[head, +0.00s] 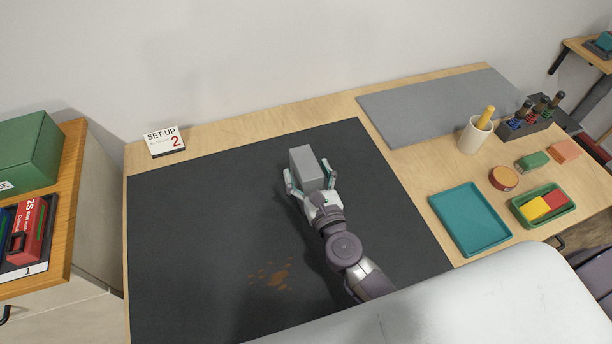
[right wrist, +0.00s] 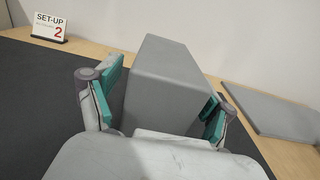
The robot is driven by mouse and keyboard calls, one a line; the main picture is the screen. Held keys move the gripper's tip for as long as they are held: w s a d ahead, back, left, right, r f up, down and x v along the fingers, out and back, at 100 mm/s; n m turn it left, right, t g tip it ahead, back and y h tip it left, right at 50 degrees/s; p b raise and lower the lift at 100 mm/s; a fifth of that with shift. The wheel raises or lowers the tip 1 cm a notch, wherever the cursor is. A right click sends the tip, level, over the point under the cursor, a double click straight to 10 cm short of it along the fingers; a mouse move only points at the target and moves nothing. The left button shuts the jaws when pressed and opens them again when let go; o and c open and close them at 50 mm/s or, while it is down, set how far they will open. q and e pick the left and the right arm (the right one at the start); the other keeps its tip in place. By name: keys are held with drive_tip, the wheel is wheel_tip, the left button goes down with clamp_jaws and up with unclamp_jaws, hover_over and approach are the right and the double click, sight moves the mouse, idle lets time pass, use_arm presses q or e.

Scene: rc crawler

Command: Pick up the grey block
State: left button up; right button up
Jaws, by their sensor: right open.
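The grey block (head: 306,166) stands on the black mat (head: 220,210), near the mat's middle. In the right wrist view the block (right wrist: 165,85) fills the centre, between the two fingers. My right gripper (head: 310,183) is open around the block, one finger on each side. In the right wrist view its teal finger pads (right wrist: 160,102) show a gap to the block on the left; on the right, I cannot tell whether the pad touches. The block's lower part is partly hidden by the gripper. My left gripper is not in view.
A SET-UP 2 sign (head: 164,141) stands at the back left. A grey mat (head: 430,108), a pen cup (head: 474,136), a teal tray (head: 470,219) and a green bin (head: 522,217) with blocks lie to the right.

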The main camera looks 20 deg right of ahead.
drive_tip(key=shift+w, duration=0.45)
clamp_jaws()
drive_tip(key=shift+r, duration=0.1)
